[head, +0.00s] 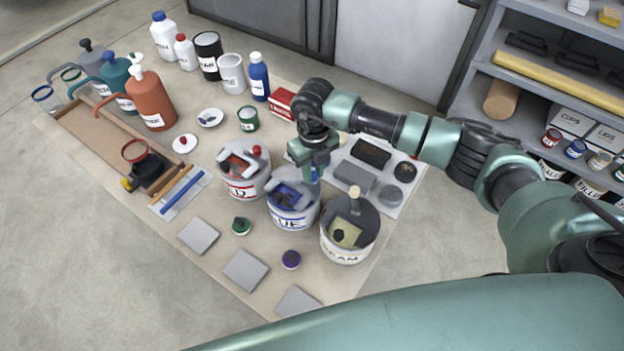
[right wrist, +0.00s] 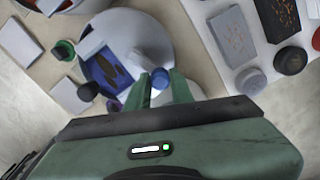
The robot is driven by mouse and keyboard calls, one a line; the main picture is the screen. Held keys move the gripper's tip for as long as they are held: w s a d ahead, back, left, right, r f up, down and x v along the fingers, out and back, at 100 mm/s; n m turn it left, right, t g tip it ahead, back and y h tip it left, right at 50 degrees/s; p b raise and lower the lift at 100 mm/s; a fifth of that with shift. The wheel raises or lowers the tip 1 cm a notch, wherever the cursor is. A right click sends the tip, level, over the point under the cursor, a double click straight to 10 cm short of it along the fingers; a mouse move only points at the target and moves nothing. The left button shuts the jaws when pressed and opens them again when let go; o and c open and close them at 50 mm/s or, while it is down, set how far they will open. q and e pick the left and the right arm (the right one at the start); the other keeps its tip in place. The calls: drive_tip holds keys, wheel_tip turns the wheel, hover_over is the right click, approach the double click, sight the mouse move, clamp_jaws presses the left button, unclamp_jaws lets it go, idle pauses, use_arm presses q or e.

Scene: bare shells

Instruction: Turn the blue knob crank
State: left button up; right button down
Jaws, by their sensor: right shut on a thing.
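The blue pot (head: 291,221), a pale bucket with a blue label, stands in the middle of a row of three pots on the mat. Its blue knob (right wrist: 160,77) is at the right side of the pot in the right wrist view. My right gripper (head: 313,173) is above the right side of this pot. In the right wrist view its two green fingers (right wrist: 160,90) are closed around the knob, one on each side. My left gripper is not in view.
The red pot (head: 240,187) stands close on the left and the cream pot (head: 346,255) close on the right. A pale tray (head: 395,207) with blocks lies behind. Grey square plates (head: 246,271) and small paint jars lie in front. Bottles stand at the back left.

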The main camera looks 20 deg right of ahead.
drive_tip(key=w+n+b, duration=0.1)
drive_tip(key=n+b, duration=0.3)
drive_tip(key=b, duration=0.1)
drive_tip(key=w+n+b, duration=0.2)
drive_tip(key=n+b, duration=0.2)
drive_tip(key=w+n+b, duration=0.1)
drive_tip(key=n+b, duration=0.2)
drive_tip(key=b, duration=0.2)
drive_tip(key=shift+w+f+n+b, duration=0.2)
drive_tip(key=shift+f+n+b, duration=0.05)
drive_tip(key=shift+n+b, duration=0.15)
drive_tip(key=n+b, duration=0.2)
drive_tip(key=n, duration=0.1)
drive_tip(key=w+a+n+b, duration=0.1)
drive_tip(key=shift+w+r+n, duration=0.1)
drive_tip(key=shift+n, duration=0.2)
drive_tip(key=shift+w+a+r+n+b, duration=0.1)
drive_tip(key=shift+w+a+n+b, duration=0.1)
drive_tip(key=shift+n+b, duration=0.3)
drive_tip(key=shift+w+a+n+b, duration=0.15)
drive_tip(key=shift+n+b, duration=0.1)
drive_tip(key=shift+n, duration=0.45)
drive_tip(key=shift+a+n+b, duration=0.35)
drive_tip(key=shift+n+b, duration=0.05)
drive_tip(key=shift+n, duration=0.7)
drive_tip(key=shift+a, duration=0.1)
drive_tip(key=c, duration=1.2)
unclamp_jaws()
drive_tip(key=shift+c, duration=0.2)
drive_tip(key=shift+r, duration=0.1)
